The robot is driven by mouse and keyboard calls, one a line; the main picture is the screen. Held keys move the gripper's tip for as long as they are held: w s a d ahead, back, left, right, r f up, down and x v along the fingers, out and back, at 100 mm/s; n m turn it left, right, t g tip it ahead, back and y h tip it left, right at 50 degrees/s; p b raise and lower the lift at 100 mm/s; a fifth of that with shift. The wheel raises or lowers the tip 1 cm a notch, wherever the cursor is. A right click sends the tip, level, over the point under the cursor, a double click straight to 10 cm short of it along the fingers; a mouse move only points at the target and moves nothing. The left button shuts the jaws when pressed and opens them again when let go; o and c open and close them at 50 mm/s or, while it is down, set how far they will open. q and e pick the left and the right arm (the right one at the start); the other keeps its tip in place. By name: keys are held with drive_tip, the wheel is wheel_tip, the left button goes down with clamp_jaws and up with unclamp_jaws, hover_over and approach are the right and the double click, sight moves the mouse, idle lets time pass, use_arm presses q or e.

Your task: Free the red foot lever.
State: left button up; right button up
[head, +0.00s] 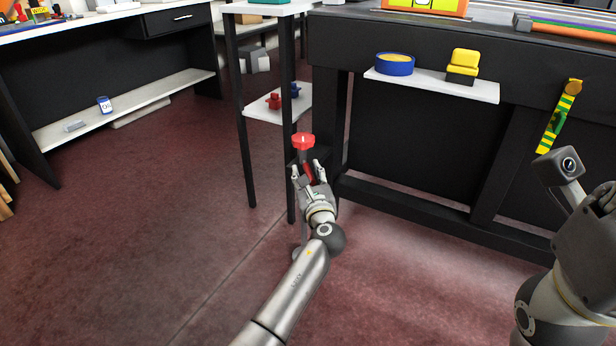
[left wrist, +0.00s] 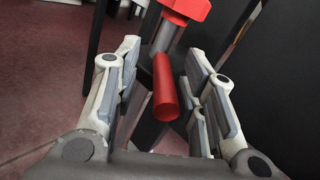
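A red rod-shaped lever (left wrist: 165,88) shows in the left wrist view, its round end facing me. It lies between the fingers of my left gripper (left wrist: 165,75), which is open, with a visible gap on both sides. In the head view the lever (head: 308,173) is small and partly hidden by the gripper (head: 307,168).
A black bench (head: 410,120) with a white shelf (head: 480,90) stands right of the left gripper. The shelf holds a blue ring-shaped item (head: 394,68) and a yellow block (head: 464,60). A thin-legged stand (head: 247,150) is close on the left. Open floor (head: 140,220) lies further left.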

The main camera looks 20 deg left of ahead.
use_arm(q)
drive_tip(key=shift+f, duration=0.1)
drive_tip(key=shift+s+d, duration=0.25)
drive_tip(key=shift+s, duration=0.2)
drive_tip(key=v, duration=0.6)
drive_tip(key=shift+s, duration=0.25)
drive_tip(key=shift+c, duration=0.5)
